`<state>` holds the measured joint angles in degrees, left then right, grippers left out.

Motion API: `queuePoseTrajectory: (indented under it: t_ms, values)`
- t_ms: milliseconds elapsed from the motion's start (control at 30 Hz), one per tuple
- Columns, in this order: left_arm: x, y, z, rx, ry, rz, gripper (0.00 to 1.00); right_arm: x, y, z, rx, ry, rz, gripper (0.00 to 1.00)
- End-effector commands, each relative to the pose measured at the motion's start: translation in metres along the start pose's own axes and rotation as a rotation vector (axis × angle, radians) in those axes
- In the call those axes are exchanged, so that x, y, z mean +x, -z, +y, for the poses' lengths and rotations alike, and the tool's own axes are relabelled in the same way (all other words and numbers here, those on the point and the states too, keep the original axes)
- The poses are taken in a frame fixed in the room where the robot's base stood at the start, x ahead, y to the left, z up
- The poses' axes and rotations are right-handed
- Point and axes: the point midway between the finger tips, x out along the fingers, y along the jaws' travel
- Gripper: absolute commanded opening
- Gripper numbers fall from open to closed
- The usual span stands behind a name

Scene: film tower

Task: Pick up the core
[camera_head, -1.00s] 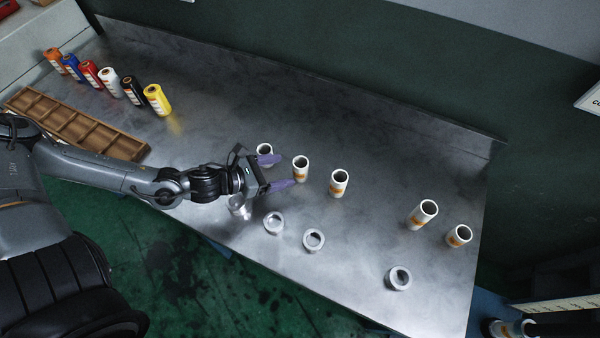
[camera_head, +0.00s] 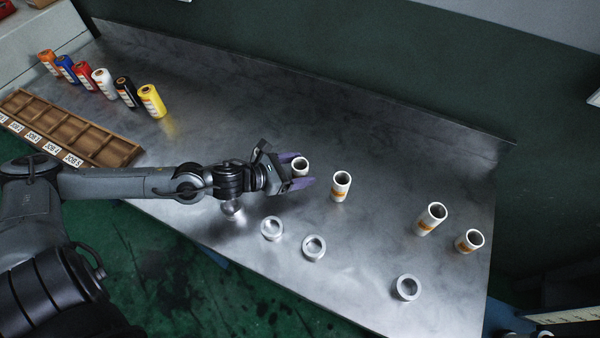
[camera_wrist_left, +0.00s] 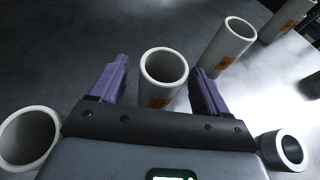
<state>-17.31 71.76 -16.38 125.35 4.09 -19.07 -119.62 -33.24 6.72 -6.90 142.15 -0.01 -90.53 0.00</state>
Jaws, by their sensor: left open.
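A white hollow core (camera_head: 301,168) with an orange label stands upright on the metal table. My left gripper (camera_head: 298,172) is open around it, low over the table. In the left wrist view the core (camera_wrist_left: 163,82) sits between the two purple fingers, with a gap on each side. More cores stand to the right: one close by (camera_head: 341,188) and two farther off, a tilted-looking one (camera_head: 430,221) and the rightmost (camera_head: 468,242). Another core (camera_wrist_left: 28,138) shows at the left edge of the wrist view; the arm hides it in the head view. My right gripper is not in view.
Silver rings (camera_head: 314,248) lie along the table's front side, one (camera_head: 232,210) just below my wrist. Several coloured rolls (camera_head: 151,101) stand at the back left. A wooden compartment tray (camera_head: 92,137) lies at the left edge. The table's back middle is clear.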

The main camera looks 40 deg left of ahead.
Motion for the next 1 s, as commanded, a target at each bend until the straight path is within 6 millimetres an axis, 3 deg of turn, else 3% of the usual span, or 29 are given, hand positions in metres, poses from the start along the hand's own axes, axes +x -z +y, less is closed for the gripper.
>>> queuePoseTrajectory:
  t_ms: [300,633,1000]
  values:
    - [0.025,0.000,0.000,0.000,-0.001,-0.001,0.76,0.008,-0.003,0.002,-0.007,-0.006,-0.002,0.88]
    - [0.026,0.000,0.000,0.001,0.001,0.001,0.76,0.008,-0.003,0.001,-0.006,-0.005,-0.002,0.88]
    - [0.026,0.000,0.000,0.001,0.000,0.001,0.21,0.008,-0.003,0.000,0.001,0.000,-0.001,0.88]
